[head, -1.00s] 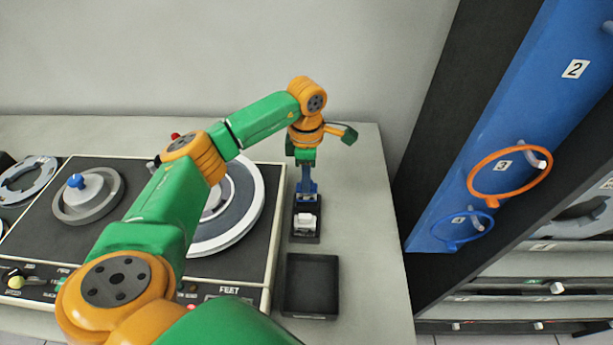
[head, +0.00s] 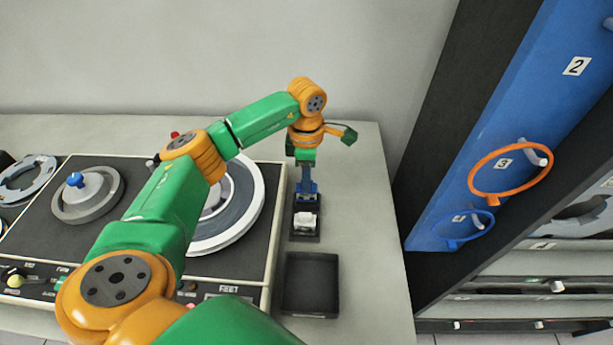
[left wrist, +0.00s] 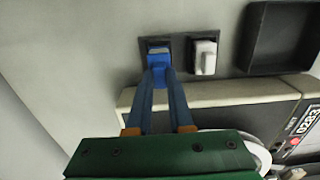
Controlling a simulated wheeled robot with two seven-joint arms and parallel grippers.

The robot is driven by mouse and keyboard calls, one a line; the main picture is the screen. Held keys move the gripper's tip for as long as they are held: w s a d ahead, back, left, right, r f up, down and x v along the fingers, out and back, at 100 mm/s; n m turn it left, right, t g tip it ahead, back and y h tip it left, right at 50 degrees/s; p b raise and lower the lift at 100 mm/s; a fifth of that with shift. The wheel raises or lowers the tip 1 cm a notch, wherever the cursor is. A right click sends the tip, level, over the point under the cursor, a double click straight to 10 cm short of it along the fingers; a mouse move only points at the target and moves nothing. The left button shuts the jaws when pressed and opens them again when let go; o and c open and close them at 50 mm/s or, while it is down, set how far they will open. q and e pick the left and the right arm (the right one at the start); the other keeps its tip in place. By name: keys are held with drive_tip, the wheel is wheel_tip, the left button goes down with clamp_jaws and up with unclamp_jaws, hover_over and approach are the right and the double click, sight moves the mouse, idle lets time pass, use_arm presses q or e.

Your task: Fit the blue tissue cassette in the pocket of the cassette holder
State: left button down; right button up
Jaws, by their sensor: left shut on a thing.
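My left gripper (head: 306,183) points down over the far end of the dark cassette holder (head: 306,238). In the left wrist view the blue fingers of this gripper (left wrist: 160,78) close together on the blue tissue cassette (left wrist: 158,54). A white cassette (left wrist: 204,57) stands in the neighbouring pocket and also shows in the head view (head: 306,221). The fingers partly hide the blue cassette. My right gripper is not in view.
An empty dark tray (head: 311,284) lies in front of the holder. A tape deck (head: 140,180) with reels stands to the left. The bench top (head: 365,240) is clear on the right. A blue panel (head: 530,110) with hanging rings stands beyond the bench's right edge.

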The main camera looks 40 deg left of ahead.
use_arm(q)
drive_tip(key=shift+f+b, duration=1)
drive_tip(key=shift+f, duration=0.5)
drive_tip(key=c, duration=0.7)
unclamp_jaws()
drive_tip(key=shift+r, duration=0.1)
drive_tip(key=shift+c, duration=1.1)
drive_tip(key=shift+r, duration=0.1)
wheel_tip(320, 180, up, 8)
drive_tip(key=p, duration=0.7)
drive_tip(key=shift+f, duration=0.2)
